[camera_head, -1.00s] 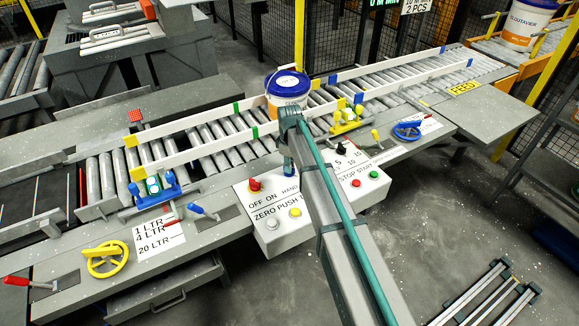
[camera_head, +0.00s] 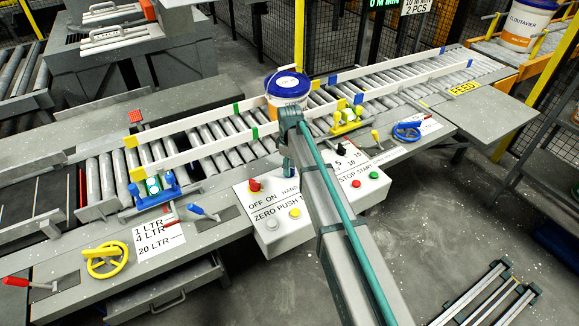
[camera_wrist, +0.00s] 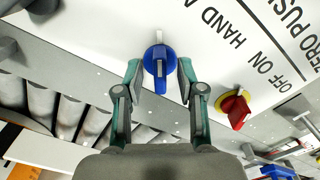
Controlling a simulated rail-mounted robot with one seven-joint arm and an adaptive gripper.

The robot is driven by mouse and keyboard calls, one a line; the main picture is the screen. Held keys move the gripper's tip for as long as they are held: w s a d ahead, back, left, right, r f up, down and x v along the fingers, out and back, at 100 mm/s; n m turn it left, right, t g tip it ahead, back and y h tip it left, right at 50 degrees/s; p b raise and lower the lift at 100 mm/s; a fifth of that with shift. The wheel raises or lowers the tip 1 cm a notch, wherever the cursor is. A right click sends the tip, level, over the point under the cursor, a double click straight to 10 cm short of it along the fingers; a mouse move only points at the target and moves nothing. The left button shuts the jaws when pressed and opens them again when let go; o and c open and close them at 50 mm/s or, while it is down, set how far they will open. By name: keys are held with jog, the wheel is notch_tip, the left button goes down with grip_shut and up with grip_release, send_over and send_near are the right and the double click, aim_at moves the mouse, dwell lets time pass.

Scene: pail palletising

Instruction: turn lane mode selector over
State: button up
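The blue selector knob (camera_wrist: 160,66) sits on the white control panel beside the word HAND, its bar pointing roughly up and down in the wrist view. My gripper (camera_wrist: 160,75) is open, with one fingertip on each side of the knob and a small gap on both sides. In the head view my gripper (camera_head: 289,170) is over the panel (camera_head: 262,222), and my arm hides the blue knob there.
A red and yellow OFF ON selector (camera_wrist: 235,107) is close to the right finger; it also shows in the head view (camera_head: 255,186). Push buttons (camera_head: 295,213) sit below.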

notch_tip(320, 180, up, 12)
dwell(0.5)
dwell(0.3)
